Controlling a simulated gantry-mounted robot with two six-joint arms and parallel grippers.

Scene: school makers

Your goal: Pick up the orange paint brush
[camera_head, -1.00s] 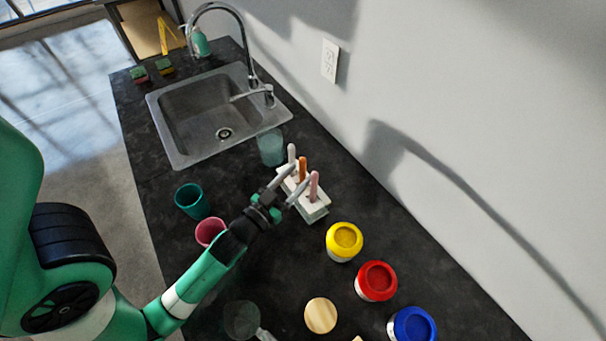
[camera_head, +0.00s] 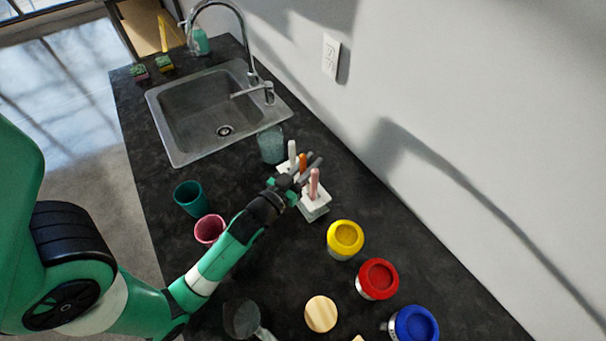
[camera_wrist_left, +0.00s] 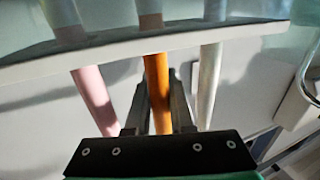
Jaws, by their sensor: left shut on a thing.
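The orange paint brush (camera_head: 303,161) stands upright in the white brush holder (camera_head: 316,212), between a white brush (camera_head: 292,152) and a pink brush (camera_head: 314,184). My left gripper (camera_head: 308,163) is at the holder, with its fingers around the orange brush's handle. In the left wrist view the orange brush (camera_wrist_left: 158,92) lies between the two fingers of the gripper (camera_wrist_left: 160,100), which is shut on it. The pink brush (camera_wrist_left: 95,98) and the white brush (camera_wrist_left: 209,85) are on either side, outside the fingers. The holder's plate (camera_wrist_left: 150,42) crosses the top of that view. My right gripper does not show.
A cloudy cup (camera_head: 271,146) stands just behind the holder, near the sink (camera_head: 205,110). A teal cup (camera_head: 191,199) and a pink cup (camera_head: 209,230) stand to the left. Yellow (camera_head: 345,239), red (camera_head: 378,279) and blue (camera_head: 413,325) paint jars stand to the front right. The wall is close behind.

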